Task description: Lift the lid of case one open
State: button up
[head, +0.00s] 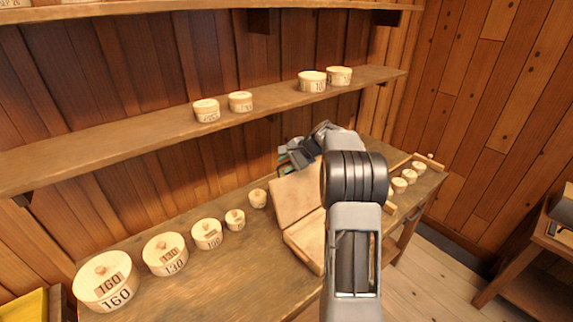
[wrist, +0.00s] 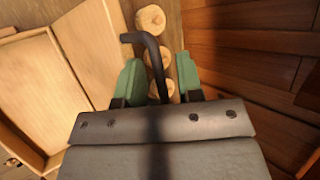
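A pale wooden case (head: 305,243) sits on the workbench, partly behind my arm. Its lid (head: 297,192) stands raised at the back, tilted open. No label naming it case one is readable. In the wrist view the lid (wrist: 88,50) is a pale panel left of my fingers, and the open case (wrist: 25,95) lies farther left. My gripper (head: 288,157) is beyond the lid's upper edge. In the wrist view my gripper (wrist: 160,78) has its green fingers apart. A black bent rod (wrist: 155,62) shows between them, with gaps on both sides; I cannot tell what it belongs to.
Lidded round boxes marked 160 (head: 107,288) and 130 (head: 165,255), with smaller ones, stand left on the bench (head: 225,285). Small round pieces (head: 409,176) stand at its right end. A shelf (head: 150,128) with several round boxes runs above. Bare bench lies at the front.

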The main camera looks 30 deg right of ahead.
jog(key=b+v, duration=0.1)
jog(key=v, duration=1.2)
jog(key=shift+s+r+b, duration=0.15)
jog(key=shift+r+b, duration=0.05)
jog(key=shift+b, duration=0.2)
jog(key=shift+d, duration=0.1)
jog(key=s+a+f+n+g+h, duration=0.2)
jog(key=s+a+f+n+h, duration=0.1)
jog(key=s+f, duration=0.4)
jog(key=s+a+f+n+h, duration=0.1)
jog(key=s+a+n, duration=0.4)
jog(key=s+a, duration=0.3)
jog(key=s+a+f+n+h, duration=0.1)
jog(key=s+a+n, duration=0.5)
jog(key=a, duration=0.6)
jog(key=shift+s+a+h, duration=0.3)
jog(key=shift+s+h, duration=0.3)
jog(key=shift+s, duration=0.55)
jog(key=shift+d, duration=0.1)
